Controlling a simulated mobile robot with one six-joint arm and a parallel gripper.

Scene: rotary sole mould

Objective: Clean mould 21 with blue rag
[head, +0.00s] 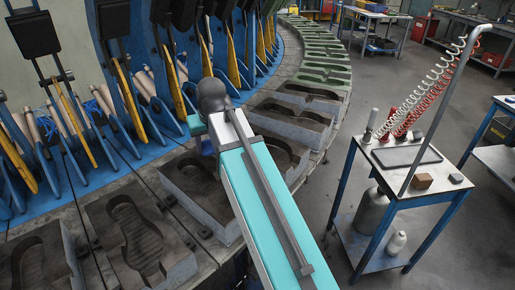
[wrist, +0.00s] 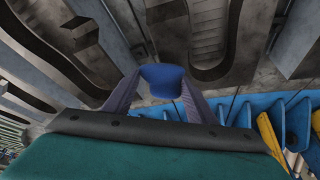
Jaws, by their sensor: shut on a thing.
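My gripper (wrist: 162,90) is shut on a bunched blue rag (wrist: 163,78) between its two fingers in the wrist view. In the head view my turquoise arm reaches over the ring of moulds and hides most of the gripper. Grey sole moulds with shoe-shaped cavities lie along the ring, one left of my arm (head: 137,240) and one partly behind it (head: 275,157). In the wrist view a mould cavity (wrist: 207,28) lies beyond the rag. No mould number is readable, so I cannot tell which is mould 21. I cannot tell whether the rag touches a mould.
Blue brackets with yellow levers (head: 127,92) stand along the inner side of the ring. Green moulds (head: 323,75) follow farther back. A blue-legged cart (head: 399,190) with coiled hoses and a bent pole stands at right. Grey floor lies clear between ring and cart.

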